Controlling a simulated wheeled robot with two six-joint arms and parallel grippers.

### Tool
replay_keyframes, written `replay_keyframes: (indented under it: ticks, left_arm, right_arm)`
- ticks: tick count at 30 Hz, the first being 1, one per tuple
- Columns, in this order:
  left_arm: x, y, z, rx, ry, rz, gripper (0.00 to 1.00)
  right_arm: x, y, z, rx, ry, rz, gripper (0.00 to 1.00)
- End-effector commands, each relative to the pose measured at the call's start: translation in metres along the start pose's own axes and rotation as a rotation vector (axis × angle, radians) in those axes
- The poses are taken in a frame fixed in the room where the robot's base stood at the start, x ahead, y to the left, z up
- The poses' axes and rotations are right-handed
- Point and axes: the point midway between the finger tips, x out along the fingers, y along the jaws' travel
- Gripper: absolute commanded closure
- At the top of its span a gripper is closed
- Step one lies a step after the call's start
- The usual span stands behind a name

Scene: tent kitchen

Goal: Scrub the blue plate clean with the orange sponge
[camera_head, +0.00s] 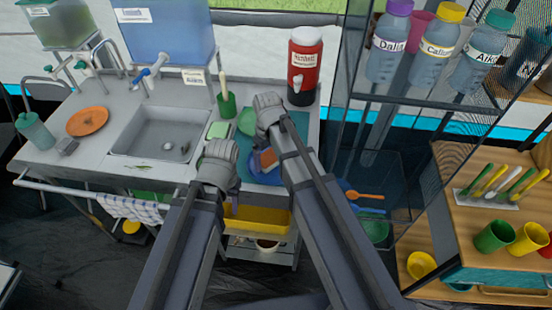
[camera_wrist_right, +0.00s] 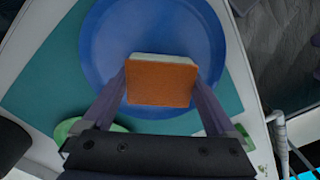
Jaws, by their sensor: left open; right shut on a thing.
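The blue plate (camera_wrist_right: 110,45) lies on a teal mat in the right wrist view; in the head view my right arm partly covers the plate (camera_head: 252,168). My right gripper (camera_wrist_right: 160,88) is shut on the orange sponge (camera_wrist_right: 160,84), with one finger at each side. The sponge has a pale layer on its far edge and is over the plate; I cannot tell if it touches. It also shows in the head view (camera_head: 268,158). My left gripper (camera_head: 234,192) is open at the counter's front edge, left of the plate, its fingers partly hidden.
The sink (camera_head: 160,130) is left of the plate, with an orange plate (camera_head: 87,121) further left. A green cup (camera_head: 227,104), a green dish (camera_head: 247,122) and a red dispenser (camera_head: 304,68) stand behind. A glassy rack (camera_head: 375,130) stands close on the right.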

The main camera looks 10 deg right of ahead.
Motion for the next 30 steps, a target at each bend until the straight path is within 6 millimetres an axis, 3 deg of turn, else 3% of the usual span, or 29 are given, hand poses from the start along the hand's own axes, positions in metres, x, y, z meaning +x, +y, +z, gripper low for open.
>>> replay_keyframes:
  ticks: [11,30]
  left_arm:
    - [0.001,0.0,0.0,0.0,0.0,0.0,0.5]
    - [-0.001,0.0,0.0,0.0,0.0,0.0,0.5]
  right_arm:
    - [0.001,-0.002,-0.002,0.0,0.001,0.0,0.52]
    - [-0.001,0.022,0.026,0.0,-0.001,0.001,0.52]
